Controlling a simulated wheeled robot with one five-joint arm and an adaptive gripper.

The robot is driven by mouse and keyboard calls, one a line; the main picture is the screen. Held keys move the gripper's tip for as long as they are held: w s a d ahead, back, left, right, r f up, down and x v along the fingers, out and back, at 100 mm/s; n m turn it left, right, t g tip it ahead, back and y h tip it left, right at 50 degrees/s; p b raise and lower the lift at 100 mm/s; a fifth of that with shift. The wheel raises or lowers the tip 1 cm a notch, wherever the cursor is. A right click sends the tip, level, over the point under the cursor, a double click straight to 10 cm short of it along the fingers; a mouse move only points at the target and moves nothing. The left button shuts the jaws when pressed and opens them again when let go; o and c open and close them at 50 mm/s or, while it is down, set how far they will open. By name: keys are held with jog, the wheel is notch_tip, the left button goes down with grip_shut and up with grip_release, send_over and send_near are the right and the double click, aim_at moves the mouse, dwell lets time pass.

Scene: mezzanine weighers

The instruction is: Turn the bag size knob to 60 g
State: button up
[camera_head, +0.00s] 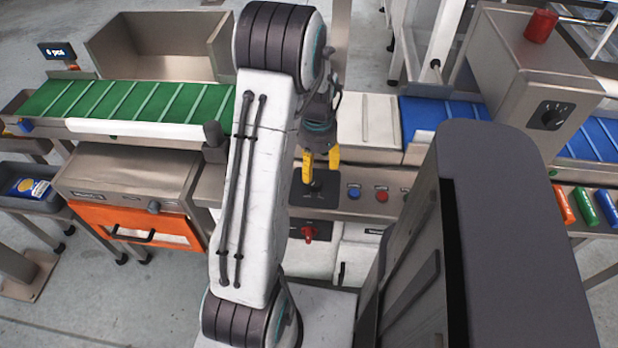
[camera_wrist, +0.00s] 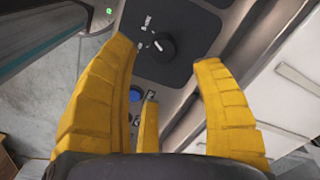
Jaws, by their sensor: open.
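A round black knob (camera_wrist: 160,46) sits on a dark plate in the wrist view. Small white markings lie to its left and above it, too small to read. The plate (camera_head: 323,198) shows in the head view on the metal front panel, partly behind my gripper. My gripper (camera_head: 320,170) has yellow fingers spread open, over the plate. In the wrist view its fingertips (camera_wrist: 166,54) frame the knob on both sides, with nothing between them. I cannot tell how far the fingertips are from the knob.
A blue button (camera_head: 353,192) and a red button (camera_head: 382,196) sit right of the plate. A red switch (camera_head: 310,232) is below. Another dial (camera_head: 552,115) is on the metal box at right. A green conveyor (camera_head: 130,101) runs at left, above an orange drawer (camera_head: 150,225).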

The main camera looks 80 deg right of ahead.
aim_at(316, 181)
jog(key=shift+d+m, duration=0.15)
jog(key=shift+m, duration=0.35)
jog(key=shift+f+m, duration=0.3)
jog(key=shift+f+b, duration=0.3)
jog(key=shift+f, duration=3.1)
jog(key=c, duration=1.2)
grip_shut()
